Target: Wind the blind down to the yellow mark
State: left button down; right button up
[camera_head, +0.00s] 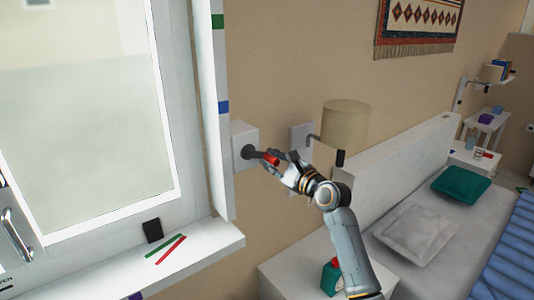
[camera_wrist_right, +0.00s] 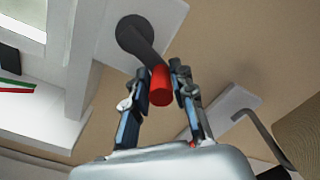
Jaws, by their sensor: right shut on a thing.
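The winder is a white box (camera_head: 244,146) on the wall right of the window, with a dark crank arm (camera_head: 250,152) ending in a red knob (camera_head: 271,159). My right gripper (camera_head: 280,164) is shut on the red knob. In the right wrist view, the knob (camera_wrist_right: 160,86) sits between the two fingers (camera_wrist_right: 161,72), with the dark crank (camera_wrist_right: 135,38) beyond. The upright strip beside the window carries a green mark (camera_head: 217,21) and a blue mark (camera_head: 223,107). I see no yellow mark and cannot clearly make out the blind over the pale window (camera_head: 85,110). My left gripper is out of view.
A wall lamp (camera_head: 346,124) hangs close to my right arm, above a bedside cabinet (camera_head: 285,275) with a green and red item (camera_head: 332,276). The window sill (camera_head: 205,245) holds a dark block (camera_head: 153,230) and red and green sticks (camera_head: 171,250). A bed stands right.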

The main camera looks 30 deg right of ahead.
jog(key=shift+a+f, duration=0.2)
jog(key=shift+f, duration=0.1)
jog(key=shift+s+a+f, duration=0.1)
jog(key=shift+a+f, duration=0.1)
jog(key=shift+f, duration=0.25)
jog(key=shift+s+a+f, duration=0.1)
jog(key=shift+a+f, duration=0.1)
jog(key=shift+f, duration=0.2)
jog(key=shift+a, duration=0.1)
jog(key=shift+a+f+p, duration=0.4)
jog(key=shift+a+p, duration=0.15)
jog(key=shift+a, duration=0.4)
